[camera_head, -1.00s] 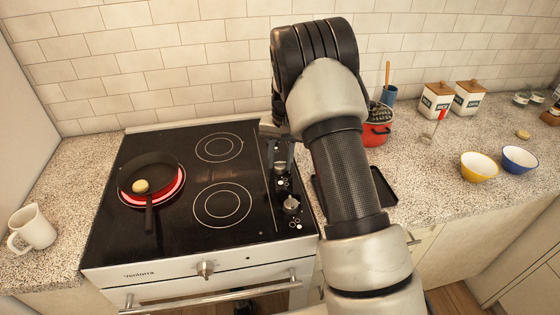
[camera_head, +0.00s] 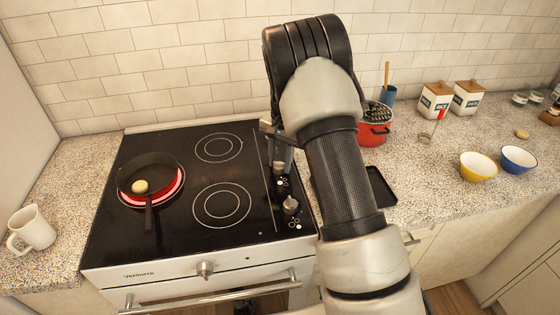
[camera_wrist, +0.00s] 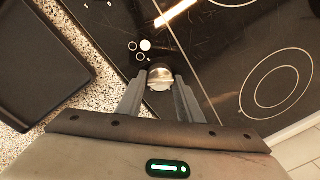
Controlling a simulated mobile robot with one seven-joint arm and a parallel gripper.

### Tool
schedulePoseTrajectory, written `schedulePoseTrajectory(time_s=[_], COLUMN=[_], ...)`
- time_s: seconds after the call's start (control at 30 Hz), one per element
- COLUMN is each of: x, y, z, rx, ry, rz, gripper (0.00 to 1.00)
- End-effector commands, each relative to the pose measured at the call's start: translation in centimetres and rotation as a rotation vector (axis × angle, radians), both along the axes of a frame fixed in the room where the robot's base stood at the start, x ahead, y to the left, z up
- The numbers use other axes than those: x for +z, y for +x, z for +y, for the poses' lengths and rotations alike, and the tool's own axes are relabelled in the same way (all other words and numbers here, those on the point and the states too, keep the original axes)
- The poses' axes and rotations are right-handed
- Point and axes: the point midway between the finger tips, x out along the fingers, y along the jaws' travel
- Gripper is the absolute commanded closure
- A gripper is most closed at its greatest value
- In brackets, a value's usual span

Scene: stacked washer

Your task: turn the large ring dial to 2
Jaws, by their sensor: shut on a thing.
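The stove (camera_head: 245,228) has a black glass top with round knobs along its right edge. My gripper (camera_wrist: 159,82) is shut on the rear knob (camera_wrist: 160,77), a silver-topped dial with a dark base; one finger lies on each side of it. In the head view my gripper (camera_head: 281,155) comes down from above onto this knob, and my arm hides part of it. White circle marks (camera_wrist: 145,45) lie beside the knob. No number or pointer on it is readable. A second knob (camera_head: 291,204) stands free nearer the front.
A frying pan (camera_head: 150,172) with a pale round item sits on a glowing red burner at the left. A dark tray (camera_head: 379,187) lies on the counter right of the stove. A red pot (camera_head: 375,133) stands behind it. Bowls and jars are farther right.

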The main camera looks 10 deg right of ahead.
Motion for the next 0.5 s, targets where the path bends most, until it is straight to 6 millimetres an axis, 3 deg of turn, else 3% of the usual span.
schedulePoseTrajectory(time_s=[0.17, 0.2, 0.27, 0.5], x=[0.11, 0.11, 0.09, 0.02], y=[0.06, 0.06, 0.04, 0.01], z=[-0.30, -0.30, -0.28, -0.11], rx=[-0.001, -0.001, -0.001, 0.001], ry=[-0.003, -0.003, -0.003, -0.001], rz=[-0.002, -0.002, -0.002, 0.000], gripper=[0.89, 0.62, 0.52, 0.50])
